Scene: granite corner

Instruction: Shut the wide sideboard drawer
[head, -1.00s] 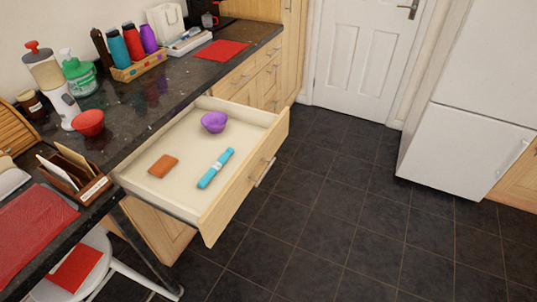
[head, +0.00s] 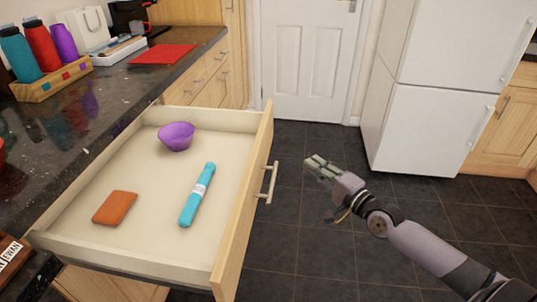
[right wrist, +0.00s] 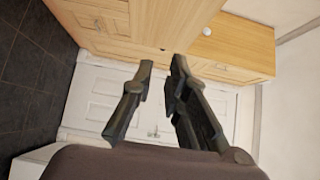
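The wide sideboard drawer (head: 243,215) is pulled far out from under the dark counter, its wooden front facing right with a metal bar handle (head: 268,183). Inside lie a purple bowl (head: 176,136), an orange-brown wallet-like item (head: 115,208) and a turquoise rolled item (head: 197,194) with a white band. My right gripper (head: 318,167) is to the right of the handle, apart from it, with nothing in it. In the right wrist view its two fingers (right wrist: 160,85) stand apart with a gap between them. My left gripper is not in view.
The dark counter (head: 100,105) holds bottles in a wooden caddy (head: 50,84) and a red mat (head: 164,54). A white fridge (head: 425,128) stands at the right and a white door (head: 305,65) at the back. The dark tiled floor (head: 310,250) right of the drawer is clear.

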